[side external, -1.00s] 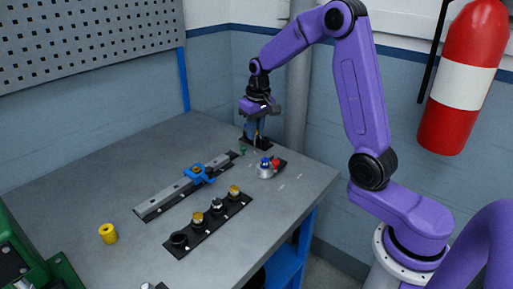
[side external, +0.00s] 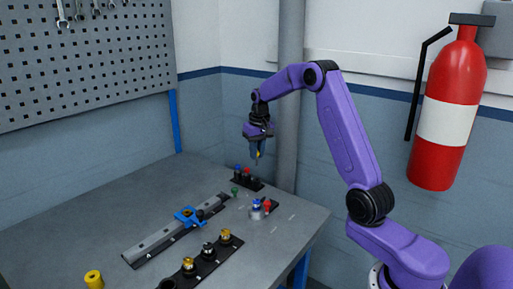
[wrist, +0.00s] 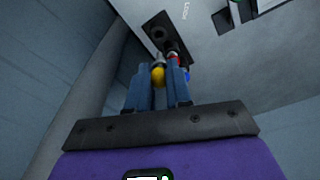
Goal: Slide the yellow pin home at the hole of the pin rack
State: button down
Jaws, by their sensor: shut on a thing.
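My gripper (side external: 257,157) is raised above the back corner of the table. It is shut on the yellow pin (side external: 258,153), which hangs between the fingers clear of the table. In the wrist view, the round yellow end of the pin (wrist: 158,76) shows between the blue fingers. The pin rack (side external: 257,186) is a small black plate below my gripper, with a blue pin (side external: 238,168) and a red pin (side external: 248,173) upright in it. The wrist view shows an empty round hole (wrist: 158,33) at one end of the rack, beyond the fingers.
A silver fixture with a blue top (side external: 257,210) and a red knob stands nearer than the rack. A rail with a blue clamp (side external: 189,216), a black strip with several knobs (side external: 206,263) and a yellow cylinder (side external: 94,279) lie further forward. The table's left is clear.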

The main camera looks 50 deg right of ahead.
jog(key=shift+f, duration=2.3)
jog(key=shift+f, duration=0.55)
jog(key=shift+f, duration=1.1)
jog(key=shift+f, duration=0.45)
jog(key=c, duration=1)
grip_release()
jog(key=shift+o, duration=0.2)
jog(key=shift+r, duration=0.1)
notch_tip(320, 180, up, 17)
jog(key=s, duration=0.2)
jog(key=shift+a, duration=0.45)
